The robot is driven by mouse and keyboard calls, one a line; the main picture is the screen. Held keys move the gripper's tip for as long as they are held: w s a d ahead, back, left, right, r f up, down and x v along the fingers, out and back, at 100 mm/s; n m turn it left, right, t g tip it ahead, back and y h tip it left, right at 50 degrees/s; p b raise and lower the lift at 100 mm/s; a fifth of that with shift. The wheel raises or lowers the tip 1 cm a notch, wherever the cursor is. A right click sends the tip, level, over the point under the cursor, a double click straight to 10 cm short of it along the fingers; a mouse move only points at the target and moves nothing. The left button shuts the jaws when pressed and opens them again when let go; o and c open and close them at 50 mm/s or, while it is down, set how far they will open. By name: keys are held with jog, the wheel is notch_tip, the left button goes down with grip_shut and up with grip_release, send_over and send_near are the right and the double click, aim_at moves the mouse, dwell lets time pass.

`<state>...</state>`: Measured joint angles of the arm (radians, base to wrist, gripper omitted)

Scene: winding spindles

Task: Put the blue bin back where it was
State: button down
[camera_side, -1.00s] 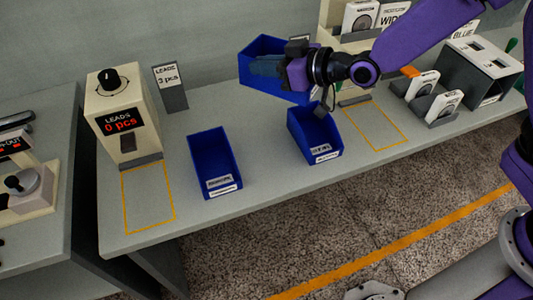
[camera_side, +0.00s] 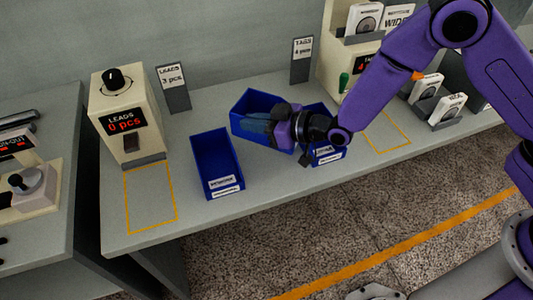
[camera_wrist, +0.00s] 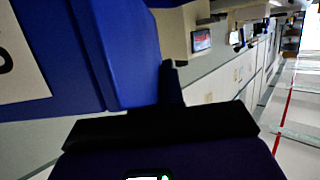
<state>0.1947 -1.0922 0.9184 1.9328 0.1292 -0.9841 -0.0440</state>
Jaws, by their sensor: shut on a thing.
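My gripper (camera_side: 268,127) is shut on a blue bin (camera_side: 254,103) and holds it by its near side, between two other blue bins and a little behind them. I cannot tell whether its base touches the table. In the wrist view the held bin (camera_wrist: 120,45) fills the upper left. Another blue bin (camera_side: 214,155) stands on the table to the left. A third blue bin (camera_side: 327,152) stands to the right, partly hidden by my gripper and wrist.
A LEADS counter (camera_side: 125,110) reading 0 pcs stands at the left, with an empty yellow outline (camera_side: 150,200) before it. A LEADS sign (camera_side: 172,88) and a TAGS sign (camera_side: 302,58) stand at the back. Another yellow outline (camera_side: 390,132) lies at the right.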

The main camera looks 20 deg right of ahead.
notch_tip(320, 180, down, 10)
jog(key=shift+r, duration=0.1)
dwell(0.4)
jog(key=c, duration=1.3)
grip_release()
jog(key=shift+o, duration=0.2)
jog(key=v, duration=1.2)
jog(key=shift+r, duration=0.1)
